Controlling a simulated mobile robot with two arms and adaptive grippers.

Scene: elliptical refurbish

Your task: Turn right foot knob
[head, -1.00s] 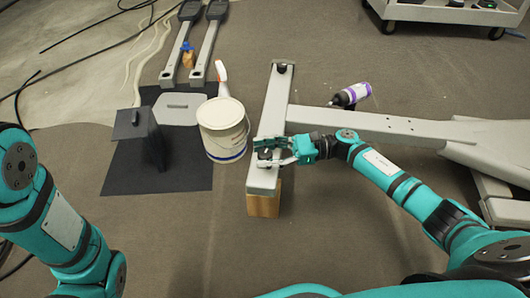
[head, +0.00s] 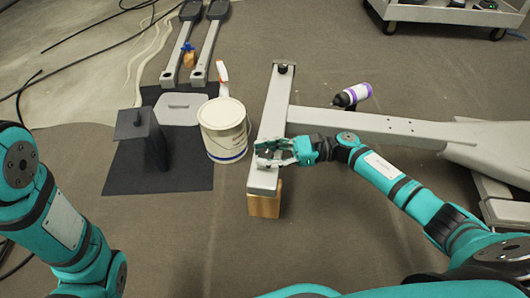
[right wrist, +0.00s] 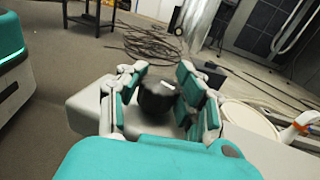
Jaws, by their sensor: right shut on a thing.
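The grey foot bar (head: 272,112) of the elliptical lies on the floor, its near end propped on a wooden block (head: 264,205). My right gripper (head: 268,152) is over the near end of this bar, at the foot knob. In the right wrist view the black, round foot knob (right wrist: 158,98) sits between the two fingers, and the gripper is shut on it. A second dark knob (head: 283,68) is at the bar's far end. My left arm shows at the left, but its gripper is out of view.
A black bottle with a purple label (head: 351,96) lies right of the bar. A dark mat (head: 180,178) is left. The floor in front is clear.

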